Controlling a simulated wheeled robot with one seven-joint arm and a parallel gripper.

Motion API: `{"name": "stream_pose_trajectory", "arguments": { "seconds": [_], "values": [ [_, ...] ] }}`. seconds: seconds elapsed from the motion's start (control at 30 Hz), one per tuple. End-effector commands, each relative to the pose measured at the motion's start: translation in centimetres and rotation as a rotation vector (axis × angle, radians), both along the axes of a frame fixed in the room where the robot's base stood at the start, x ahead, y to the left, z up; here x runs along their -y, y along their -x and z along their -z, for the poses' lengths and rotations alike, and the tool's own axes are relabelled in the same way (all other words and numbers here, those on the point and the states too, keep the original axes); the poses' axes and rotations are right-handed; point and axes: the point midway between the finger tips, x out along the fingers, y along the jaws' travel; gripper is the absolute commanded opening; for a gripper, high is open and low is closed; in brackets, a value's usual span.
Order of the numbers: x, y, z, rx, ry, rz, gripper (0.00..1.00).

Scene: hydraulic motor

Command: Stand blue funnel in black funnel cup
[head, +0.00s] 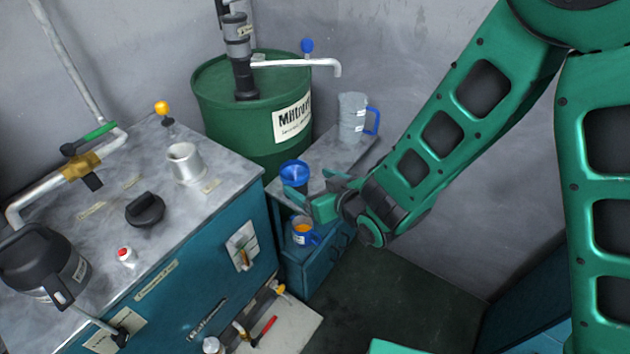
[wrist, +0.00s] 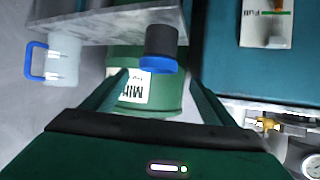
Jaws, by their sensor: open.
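The blue funnel (head: 294,172) stands upright on the small side cabinet's grey top in the head view, its wide mouth up. A black cup (wrist: 162,40) shows in the wrist view, where the scene appears upside down. The blue funnel's rim (wrist: 158,65) sits at the cup's mouth, and its lower part is hidden, apparently inside the cup. My gripper (head: 318,192) is just right of the funnel in the head view. In the wrist view my gripper (wrist: 159,82) is open, with the blue rim in front of the gap between its fingers. Nothing is held.
A clear jug (head: 352,117) with a blue handle stands behind on the same top. A green drum (head: 215,105) stands behind the cabinet. A blue-handled mug (head: 302,231) sits lower in the cabinet. The large teal workbench (head: 225,178) is at left. Floor at right is clear.

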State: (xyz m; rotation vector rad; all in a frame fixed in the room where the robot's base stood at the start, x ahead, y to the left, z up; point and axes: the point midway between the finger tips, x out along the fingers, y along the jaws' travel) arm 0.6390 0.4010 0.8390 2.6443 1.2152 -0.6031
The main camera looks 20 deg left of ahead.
Motion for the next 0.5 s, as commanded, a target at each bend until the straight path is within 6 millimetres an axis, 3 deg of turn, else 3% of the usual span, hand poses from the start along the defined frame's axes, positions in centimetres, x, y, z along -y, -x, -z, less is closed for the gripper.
{"name": "stream_pose_trajectory", "arguments": {
  "seconds": [0.4, 0.5],
  "values": [
    [1.2, -0.1, -0.5, -0.001, 0.001, 0.01, 0.79],
    [2.8, -1.4, -0.9, -0.008, 0.025, 0.042, 0.79]
  ]
}}
